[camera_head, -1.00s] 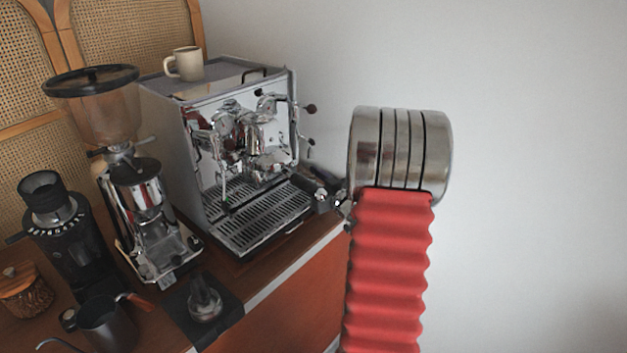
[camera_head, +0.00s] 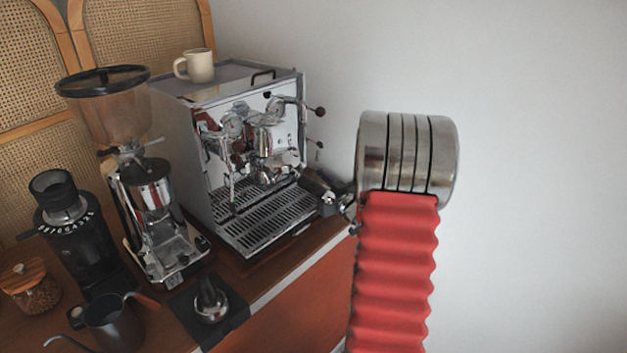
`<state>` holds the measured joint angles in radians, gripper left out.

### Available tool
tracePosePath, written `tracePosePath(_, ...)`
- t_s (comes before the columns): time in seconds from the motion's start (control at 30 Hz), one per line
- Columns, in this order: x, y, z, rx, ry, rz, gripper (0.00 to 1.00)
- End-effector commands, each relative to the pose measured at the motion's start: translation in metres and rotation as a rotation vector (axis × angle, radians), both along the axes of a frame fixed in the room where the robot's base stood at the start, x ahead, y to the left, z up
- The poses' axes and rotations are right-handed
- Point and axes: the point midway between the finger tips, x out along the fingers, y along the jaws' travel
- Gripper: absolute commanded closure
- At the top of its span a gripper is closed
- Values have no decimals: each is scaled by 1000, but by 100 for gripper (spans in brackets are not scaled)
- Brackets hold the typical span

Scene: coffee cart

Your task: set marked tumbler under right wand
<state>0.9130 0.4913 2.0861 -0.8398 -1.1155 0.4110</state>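The chrome espresso machine (camera_head: 245,150) stands on the wooden cart, with a drip tray (camera_head: 268,222) at its front. Thin chrome tubes and levers show on its front. The right wand is hard to pick out near the machine's right edge. I cannot make out a marked tumbler. My arm, with red bellows and a steel joint, stands upright at the right of the view. A small dark and chrome part (camera_head: 335,200) shows beside my arm, just right of the drip tray. It may be part of my gripper, but its fingers cannot be made out.
A beige mug (camera_head: 195,66) sits on top of the machine. A large grinder (camera_head: 150,190), a small black grinder (camera_head: 75,235), a lidded jar (camera_head: 32,288), a dark pitcher (camera_head: 110,322) and a tamper (camera_head: 210,303) on a black mat crowd the left. A bare wall fills the right.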

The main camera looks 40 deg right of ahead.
Motion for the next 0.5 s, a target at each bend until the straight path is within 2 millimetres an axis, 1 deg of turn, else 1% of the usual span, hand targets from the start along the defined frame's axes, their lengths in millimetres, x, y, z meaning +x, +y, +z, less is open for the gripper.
tracePosePath(0.27,0,0,0,0,-1,0,83)
tracePosePath(0.3,0,0,0,0,-1,0,57)
tracePosePath(0.5,0,0,0,0,-1,1,43)
